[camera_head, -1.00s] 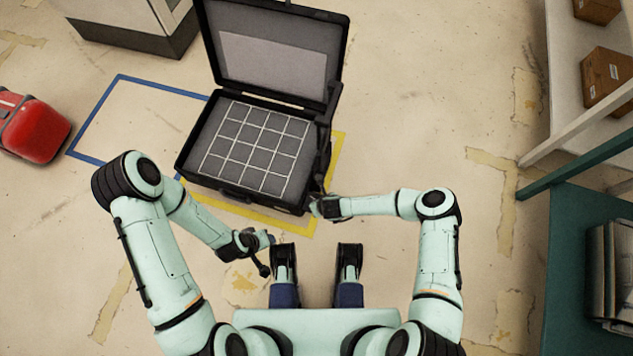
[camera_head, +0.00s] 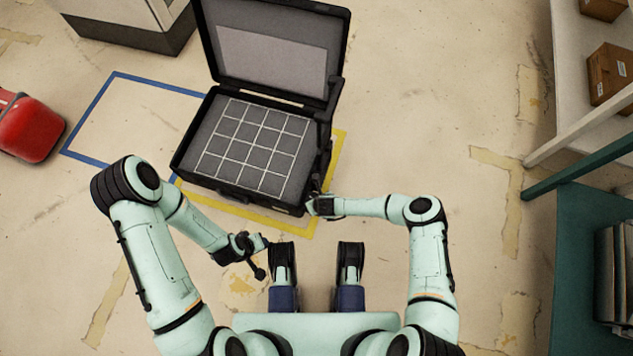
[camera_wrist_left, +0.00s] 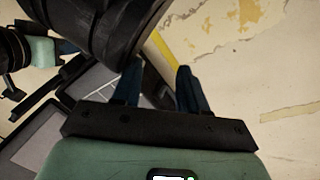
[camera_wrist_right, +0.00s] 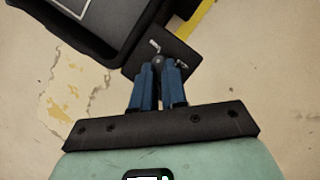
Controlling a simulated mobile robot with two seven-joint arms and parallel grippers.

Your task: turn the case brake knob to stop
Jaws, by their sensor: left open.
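The open black case (camera_head: 182,158) stands on the floor ahead of me, its lid up and a white grid inside. My right gripper (camera_head: 316,204) is at its front right corner. In the right wrist view, my right fingers (camera_wrist_right: 160,70) are close together around the small dark brake knob (camera_wrist_right: 158,61), on a black plate (camera_wrist_right: 178,50) with white marks. The fingers hide part of the knob, and I cannot tell its pointing. My left gripper (camera_head: 268,242) is open and empty in front of the case; its parted fingers (camera_wrist_left: 158,82) show in the left wrist view.
Yellow tape (camera_head: 245,220) and a blue tape outline (camera_head: 88,110) mark the floor. A red case (camera_head: 30,128) lies at left, a grey cabinet (camera_head: 125,20) behind. Shelves with boxes (camera_head: 610,72) stand at right. Floor between case and shelves is clear.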

